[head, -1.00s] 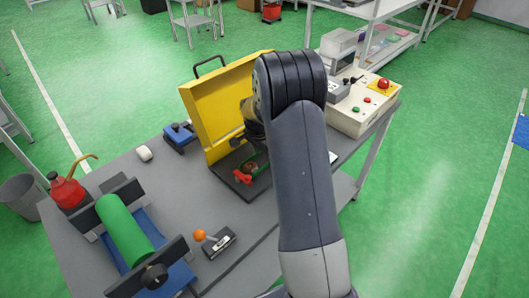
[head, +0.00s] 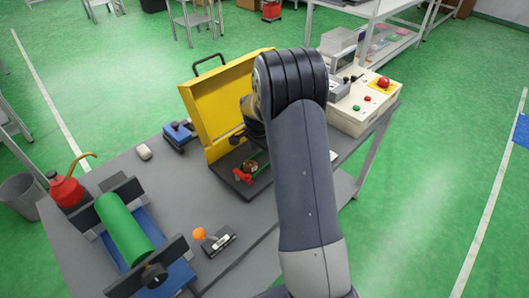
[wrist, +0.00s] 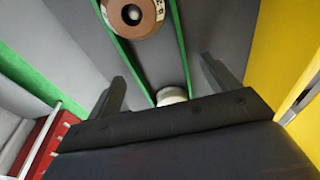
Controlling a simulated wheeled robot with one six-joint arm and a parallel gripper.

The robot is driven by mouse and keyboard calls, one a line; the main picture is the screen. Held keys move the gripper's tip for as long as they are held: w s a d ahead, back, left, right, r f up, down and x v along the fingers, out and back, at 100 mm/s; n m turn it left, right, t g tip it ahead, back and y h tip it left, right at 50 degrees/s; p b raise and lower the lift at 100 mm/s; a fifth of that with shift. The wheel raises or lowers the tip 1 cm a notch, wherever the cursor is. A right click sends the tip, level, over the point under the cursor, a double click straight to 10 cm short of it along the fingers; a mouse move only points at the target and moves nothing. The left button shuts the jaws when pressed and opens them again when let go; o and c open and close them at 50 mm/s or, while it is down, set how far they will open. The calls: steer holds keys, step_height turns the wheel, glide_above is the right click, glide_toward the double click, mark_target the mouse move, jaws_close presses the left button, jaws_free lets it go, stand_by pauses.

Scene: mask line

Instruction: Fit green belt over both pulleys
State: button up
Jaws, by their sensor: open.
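In the wrist view, a brown pulley (wrist: 133,14) with a pale hub sits at the top. A smaller pale pulley (wrist: 172,96) is lower, partly hidden by my gripper. The green belt (wrist: 181,50) runs down both sides of the brown pulley and narrows toward the pale one; its seating in the grooves cannot be told. My gripper (wrist: 163,70) is open, its fingers apart on either side of the belt's lower part, nothing seen held. In the head view, the brown pulley (head: 250,166) and belt show small beside my arm, which hides much of the gripper.
An open yellow cover (head: 220,105) stands upright behind the pulleys; a red part (head: 242,177) is in front. A control box (head: 361,108) is right of my arm. A green roller (head: 124,228), red oil can (head: 66,190) and orange-knobbed lever (head: 199,234) stand left and front.

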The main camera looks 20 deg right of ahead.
step_height(320, 180, up, 10)
steer(key=a, duration=0.1)
steer(key=shift+s+a+b, duration=0.4)
steer(key=f, duration=0.3)
steer(key=d+f, duration=0.1)
steer(key=f, duration=0.2)
steer(key=f+p, duration=0.1)
steer(key=f, duration=0.2)
steer(key=shift+w+d+f, duration=0.3)
steer(key=shift+d, duration=0.05)
steer(key=shift+w+d+f, duration=0.1)
steer(key=shift+f, duration=0.2)
steer(key=shift+r+p, duration=1.2)
steer(key=shift+r, duration=0.4)
